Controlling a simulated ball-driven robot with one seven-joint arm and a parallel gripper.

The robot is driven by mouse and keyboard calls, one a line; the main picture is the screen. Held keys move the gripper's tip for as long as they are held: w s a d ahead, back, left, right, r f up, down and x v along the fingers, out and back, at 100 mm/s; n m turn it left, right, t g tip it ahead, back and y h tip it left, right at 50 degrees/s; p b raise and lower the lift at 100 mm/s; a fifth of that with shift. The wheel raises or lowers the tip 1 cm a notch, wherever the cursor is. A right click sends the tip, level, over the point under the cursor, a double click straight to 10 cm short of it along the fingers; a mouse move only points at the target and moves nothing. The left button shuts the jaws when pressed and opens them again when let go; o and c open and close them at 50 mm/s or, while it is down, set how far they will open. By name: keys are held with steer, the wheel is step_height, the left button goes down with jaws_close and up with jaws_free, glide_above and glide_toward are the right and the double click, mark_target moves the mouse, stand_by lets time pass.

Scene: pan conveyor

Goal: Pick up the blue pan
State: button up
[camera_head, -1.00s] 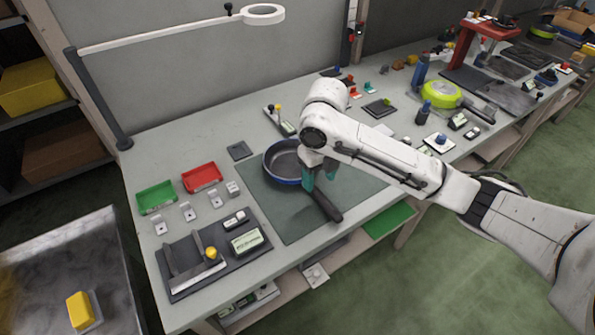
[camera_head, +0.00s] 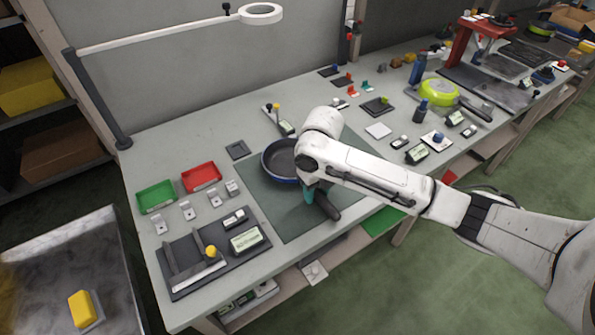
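The blue pan (camera_head: 277,160) lies on the dark green mat (camera_head: 272,213) on the workbench. It has a dark inside and a blue outer wall, and its right side is hidden behind my arm. Its dark handle (camera_head: 327,207) points toward the bench's front edge. My gripper (camera_head: 309,195), with teal fingers, points down at the handle, close to where it meets the pan. The fingers overlap the handle in the picture, but my wrist hides most of them. I cannot tell whether they are open or shut on it.
A green tray (camera_head: 157,196) and a red tray (camera_head: 201,177) stand left of the mat. A dark fixture board (camera_head: 212,255) lies at the front left. A lime-green pan (camera_head: 438,92) sits farther right among small parts. A ring lamp (camera_head: 261,13) hangs over the back.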

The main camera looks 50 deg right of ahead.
jaws_close()
steer(key=shift+r, duration=0.1)
stand_by(0.5)
